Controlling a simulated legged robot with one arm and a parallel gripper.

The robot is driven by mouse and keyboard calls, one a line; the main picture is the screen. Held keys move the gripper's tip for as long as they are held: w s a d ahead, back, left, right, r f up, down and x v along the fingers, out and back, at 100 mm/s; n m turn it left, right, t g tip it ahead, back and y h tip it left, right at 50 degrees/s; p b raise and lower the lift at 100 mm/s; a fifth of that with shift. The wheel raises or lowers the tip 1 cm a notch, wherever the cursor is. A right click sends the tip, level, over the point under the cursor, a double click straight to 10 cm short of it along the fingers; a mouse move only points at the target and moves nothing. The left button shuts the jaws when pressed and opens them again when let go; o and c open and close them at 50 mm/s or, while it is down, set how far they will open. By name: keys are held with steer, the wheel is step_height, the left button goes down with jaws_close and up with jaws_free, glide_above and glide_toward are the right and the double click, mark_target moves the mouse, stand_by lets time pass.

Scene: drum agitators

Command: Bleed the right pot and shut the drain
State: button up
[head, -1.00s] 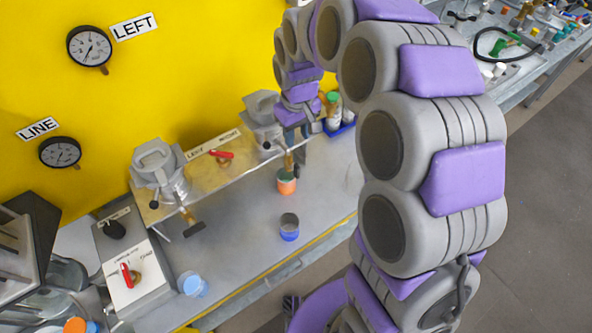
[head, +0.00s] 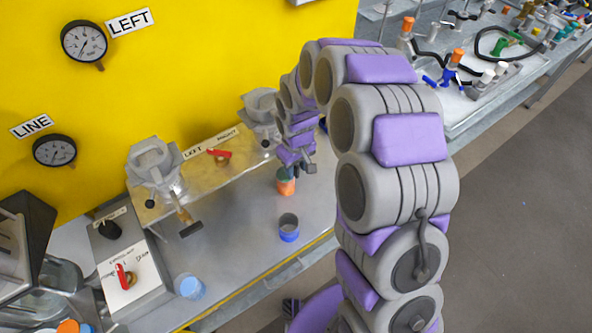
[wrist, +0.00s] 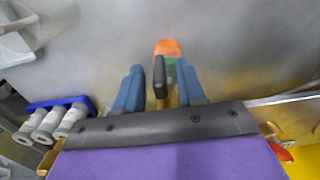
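The right pot (head: 262,112) is a grey clamp-topped vessel at the shelf's far end in the head view. My gripper (head: 302,160) is low beside it, hiding most of its drain. In the wrist view my gripper (wrist: 158,88) is open, its blue-grey fingers on either side of a black drain handle (wrist: 160,76), with gaps visible. Brass shows behind the handle. An orange cup with green on it (wrist: 167,48) lies beyond the fingertips; it also stands below the drain in the head view (head: 286,187). Whether the drain is open cannot be told.
The left pot (head: 155,167) has its own black drain handle (head: 191,229). A red LEFT/RIGHT valve handle (head: 219,153) sits between the pots. A blue-based cup (head: 288,228) stands on the bench. A blue rack with bottles (wrist: 58,120) is close to my gripper. Gauges hang on the yellow panel.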

steer(key=shift+f, duration=0.95)
jaws_close()
